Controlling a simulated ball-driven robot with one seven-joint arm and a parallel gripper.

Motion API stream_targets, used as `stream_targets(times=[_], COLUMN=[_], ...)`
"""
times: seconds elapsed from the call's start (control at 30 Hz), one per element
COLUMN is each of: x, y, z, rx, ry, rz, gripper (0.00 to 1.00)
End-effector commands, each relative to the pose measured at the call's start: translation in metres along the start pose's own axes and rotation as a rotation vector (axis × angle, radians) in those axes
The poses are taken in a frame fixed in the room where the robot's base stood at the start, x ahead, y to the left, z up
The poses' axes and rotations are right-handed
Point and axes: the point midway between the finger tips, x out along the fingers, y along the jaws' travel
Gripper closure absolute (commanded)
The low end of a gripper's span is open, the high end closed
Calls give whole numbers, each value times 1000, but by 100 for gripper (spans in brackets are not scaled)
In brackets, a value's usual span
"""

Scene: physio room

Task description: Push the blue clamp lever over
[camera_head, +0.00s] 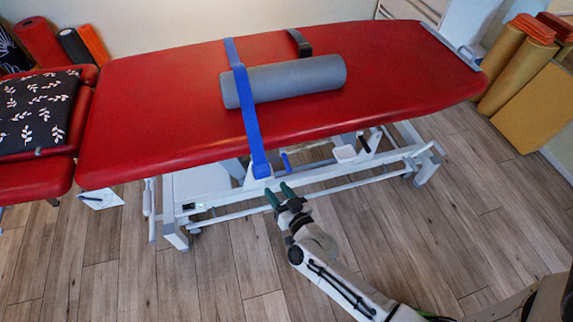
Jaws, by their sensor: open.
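A small blue lever (286,162) stands just below the near edge of the red treatment table (400,75), to the right of the lower end of a blue strap (252,120). I take it to be the clamp lever. My gripper (279,191) has two dark green fingers, spread apart with nothing between them. It points up toward the lever and lies just below it in the picture. A gap shows between fingertips and lever, so I see no contact. The lever's lower end and mount are hard to make out.
A grey roll (295,80) lies on the table under the strap. The white frame (215,205) with crossbars runs beneath the table, close to my gripper. A patterned cushion (38,115) lies at left. Rolled mats (520,65) stand at right. The wooden floor in front is clear.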

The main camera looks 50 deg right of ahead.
Motion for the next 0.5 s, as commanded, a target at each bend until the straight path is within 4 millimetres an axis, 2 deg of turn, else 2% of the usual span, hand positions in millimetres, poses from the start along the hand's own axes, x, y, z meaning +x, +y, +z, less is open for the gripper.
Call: stream_targets(times=[0.1,0.2,0.37,0.5], x=[-4,-10,-10,4], y=[30,46,57,60], z=[5,7,7,4], rx=[3,1,-3,-3], ry=[82,123,150,153], rz=[131,207,253,254], gripper=[56,56,56,56])
